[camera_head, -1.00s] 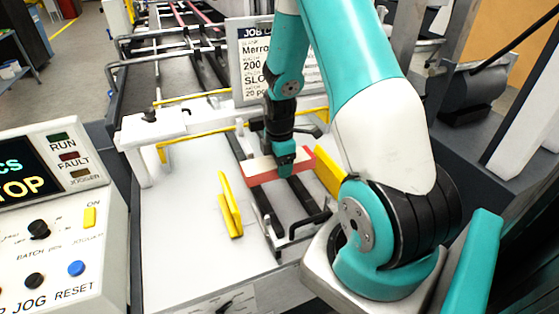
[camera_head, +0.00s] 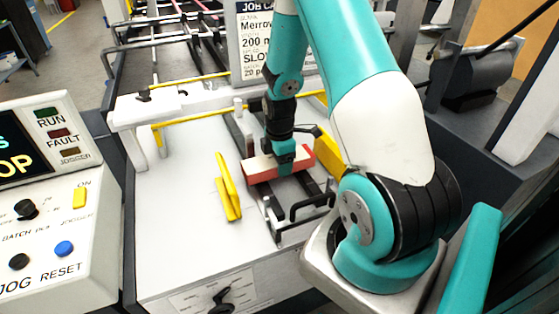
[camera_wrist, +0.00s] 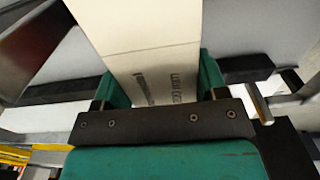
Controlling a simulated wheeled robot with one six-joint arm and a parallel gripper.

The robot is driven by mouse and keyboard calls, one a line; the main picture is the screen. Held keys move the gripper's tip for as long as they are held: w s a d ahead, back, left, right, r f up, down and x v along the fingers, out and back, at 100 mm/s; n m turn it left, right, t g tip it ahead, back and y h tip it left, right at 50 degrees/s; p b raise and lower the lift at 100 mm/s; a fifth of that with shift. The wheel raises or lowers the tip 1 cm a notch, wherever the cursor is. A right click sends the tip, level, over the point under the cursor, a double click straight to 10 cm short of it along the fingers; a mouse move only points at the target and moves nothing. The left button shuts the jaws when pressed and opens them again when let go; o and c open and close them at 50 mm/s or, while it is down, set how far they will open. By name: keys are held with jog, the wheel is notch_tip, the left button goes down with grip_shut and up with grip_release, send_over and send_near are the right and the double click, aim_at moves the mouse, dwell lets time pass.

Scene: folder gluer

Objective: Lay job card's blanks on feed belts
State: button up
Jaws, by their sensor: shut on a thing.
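My gripper (camera_head: 287,160) is shut on a carton blank (camera_head: 262,171), cream on top with a red front edge. The blank lies crosswise over the dark feed belts (camera_head: 262,212), between the yellow side guides. I cannot tell whether it touches the belts. In the wrist view the cream blank (camera_wrist: 150,40) sits between my teal fingertips, with grey print near the gripper. The job card (camera_head: 258,45) stands behind, partly hidden by my arm; "Merrow", "200 m" and "SLO" are readable.
Upright yellow guides stand left (camera_head: 228,188) and right (camera_head: 327,150) of the belts. A black bent handle (camera_head: 312,205) is at the front. A yellow bar (camera_head: 195,132) crosses behind. The control panel (camera_head: 45,200) is at left. The white table (camera_head: 180,220) is clear left of the belts.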

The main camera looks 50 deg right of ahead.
jog(key=shift+f+b, duration=0.35)
jog(key=shift+f, duration=0.15)
jog(key=o, duration=1.3)
notch_tip(320, 180, up, 18)
jog(key=shift+f+b, duration=0.25)
jog(key=shift+b, duration=0.05)
jog(key=s+a+r+m+t+y, duration=0.1)
jog(key=a+r, duration=0.1)
jog(key=a, duration=0.7)
jog(key=s+a+r+m+y, duration=0.1)
jog(key=s+a+r, duration=0.15)
jog(key=a, duration=0.65)
jog(key=s+a+r+m, duration=0.1)
jog(key=s+a, duration=0.3)
jog(key=s+a+r+m+y, duration=0.1)
jog(key=s+a, duration=0.3)
jog(key=a, duration=0.1)
jog(key=s+a+r+m+g+y, duration=0.1)
jog(key=s+a, duration=0.3)
jog(key=shift+s+a+m, duration=0.2)
jog(key=shift+a+m, duration=0.1)
jog(key=shift+m, duration=0.1)
